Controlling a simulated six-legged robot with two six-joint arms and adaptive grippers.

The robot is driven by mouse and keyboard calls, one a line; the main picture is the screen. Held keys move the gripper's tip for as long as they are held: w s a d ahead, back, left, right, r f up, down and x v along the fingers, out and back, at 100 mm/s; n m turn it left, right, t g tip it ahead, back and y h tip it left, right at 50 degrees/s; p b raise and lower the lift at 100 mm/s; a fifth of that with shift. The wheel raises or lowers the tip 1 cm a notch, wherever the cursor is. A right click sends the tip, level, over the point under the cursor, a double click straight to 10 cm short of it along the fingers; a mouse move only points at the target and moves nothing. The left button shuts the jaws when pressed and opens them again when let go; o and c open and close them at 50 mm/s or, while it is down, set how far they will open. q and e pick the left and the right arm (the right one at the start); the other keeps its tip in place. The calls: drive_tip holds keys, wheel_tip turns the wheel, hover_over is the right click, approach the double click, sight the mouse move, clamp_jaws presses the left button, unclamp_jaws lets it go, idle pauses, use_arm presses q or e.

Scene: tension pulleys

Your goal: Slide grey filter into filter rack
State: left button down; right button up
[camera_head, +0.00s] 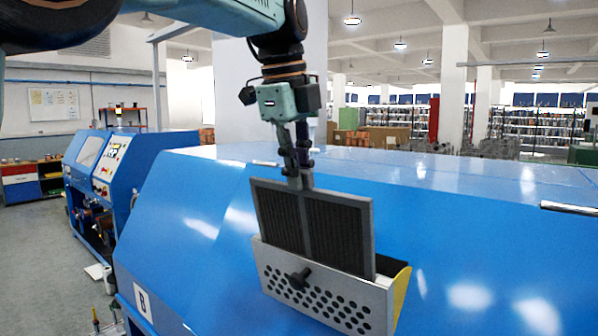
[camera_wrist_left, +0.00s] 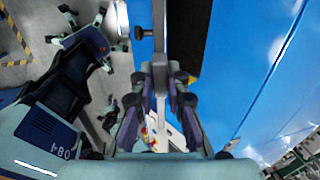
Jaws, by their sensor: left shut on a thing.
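The grey filter (camera_head: 336,235) is a flat panel with a grey frame, dark mesh and a middle bar. My left gripper (camera_head: 298,183) is shut on its top edge from above and holds it roughly upright. The filter rack (camera_head: 376,308) is a holder on the blue machine's sloping front, with a perforated grey front plate, a black knob and a yellow side. The filter's lower part is hidden behind the front plate, so its bottom edge and depth cannot be seen. In the left wrist view the filter shows edge-on (camera_wrist_left: 159,40) between the fingers (camera_wrist_left: 160,90). My right gripper is not in view.
The blue machine (camera_head: 200,215) fills the middle and right, with a handle (camera_head: 568,208) at the right. Another blue machine (camera_head: 95,165) stands at the left. The floor (camera_head: 45,270) at the left is open. Shelves stand far back.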

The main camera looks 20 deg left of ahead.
use_arm(q)
drive_tip(key=shift+v, duration=1.55)
drive_tip(key=shift+v, duration=2)
drive_tip(key=shift+r, duration=0.1)
